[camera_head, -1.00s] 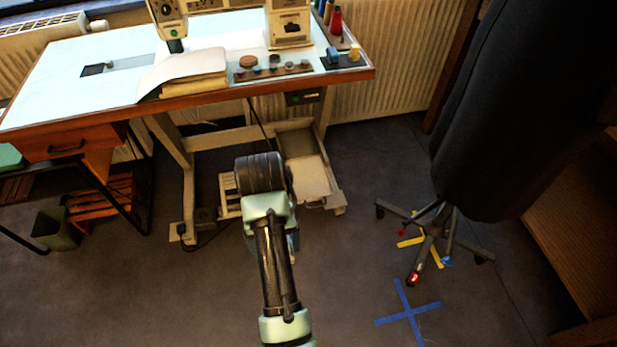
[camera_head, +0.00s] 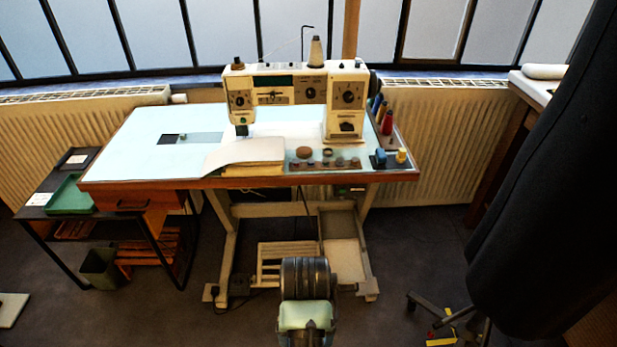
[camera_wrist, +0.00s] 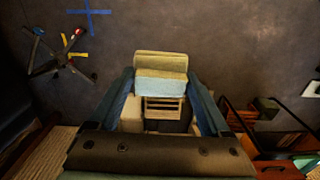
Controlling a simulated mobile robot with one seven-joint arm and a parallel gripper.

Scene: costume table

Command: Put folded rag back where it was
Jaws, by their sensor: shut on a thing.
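The folded rag (camera_wrist: 160,83) shows in the wrist view as a soft block, olive-yellow on one part and pale blue on the other. It sits between the fingertips of my gripper (camera_wrist: 160,76), which is shut on it. The rag is held over the floor side of the scene. In the head view only my arm shows low in the middle; the rag and fingers are hidden. The sewing table (camera_head: 150,184) stands in front of my arm, with a pale sewing machine (camera_head: 345,95) on it.
A stack of pale sheets (camera_head: 245,156) and a strip of small round items (camera_head: 325,164) lie along the table's front edge. A low shelf with a green tray (camera_head: 70,196) stands left. A dark garment form (camera_head: 545,190) stands right. Open floor lies in front of the table.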

